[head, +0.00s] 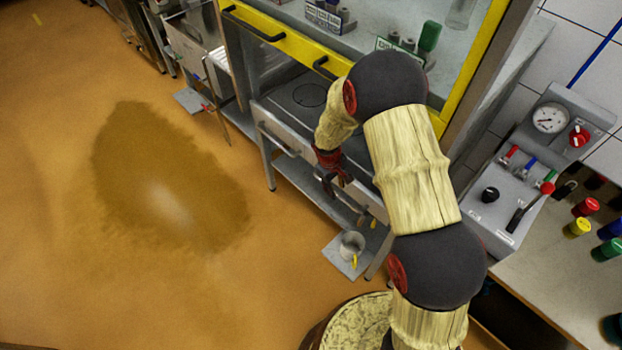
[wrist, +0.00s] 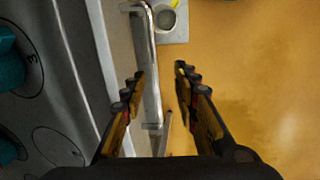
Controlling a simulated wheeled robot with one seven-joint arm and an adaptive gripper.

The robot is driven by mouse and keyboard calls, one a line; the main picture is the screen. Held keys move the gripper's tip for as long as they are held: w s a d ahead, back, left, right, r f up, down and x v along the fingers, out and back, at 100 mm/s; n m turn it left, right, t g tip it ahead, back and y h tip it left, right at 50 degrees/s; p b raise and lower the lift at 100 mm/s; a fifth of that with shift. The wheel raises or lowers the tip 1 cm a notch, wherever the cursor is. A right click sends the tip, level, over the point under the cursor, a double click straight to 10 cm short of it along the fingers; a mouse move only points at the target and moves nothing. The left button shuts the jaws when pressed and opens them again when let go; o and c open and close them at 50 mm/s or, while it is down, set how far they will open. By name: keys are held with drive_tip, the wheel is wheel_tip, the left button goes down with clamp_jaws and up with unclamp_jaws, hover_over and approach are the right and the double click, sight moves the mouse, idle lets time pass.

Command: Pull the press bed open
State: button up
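In the wrist view, what looks like the bed (wrist: 85,85) fills the left side, with dark circles, one marked 3, and teal round pieces. A silver bar handle (wrist: 151,75) runs along its front edge. My gripper (wrist: 160,82) is open, and the handle appears between its two fingers; I cannot tell whether they touch it. In the head view my gripper (head: 335,180) is at the front of the press, partly hidden by my arm.
A grey cup (head: 351,244) stands on a low plate (head: 341,262) below. A control panel (head: 519,205) with gauge and lever is at right. Open orange floor, with a dark wet-looking patch (head: 165,175), lies left of the press.

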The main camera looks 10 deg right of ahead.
drive_tip(key=shift+n+t, duration=0.4)
drive_tip(key=shift+t, duration=0.1)
drive_tip(key=w+f, duration=0.1)
drive_tip(key=f, duration=0.1)
drive_tip(key=w+f, duration=0.1)
drive_tip(key=f, duration=0.1)
drive_tip(key=w+f, duration=0.1)
drive_tip(key=f, duration=0.1)
drive_tip(key=shift+w+f+b, duration=0.25)
drive_tip(key=shift+f+b, duration=0.1)
drive_tip(key=shift+b, duration=0.05)
drive_tip(key=shift+c, duration=0.4)
clamp_jaws()
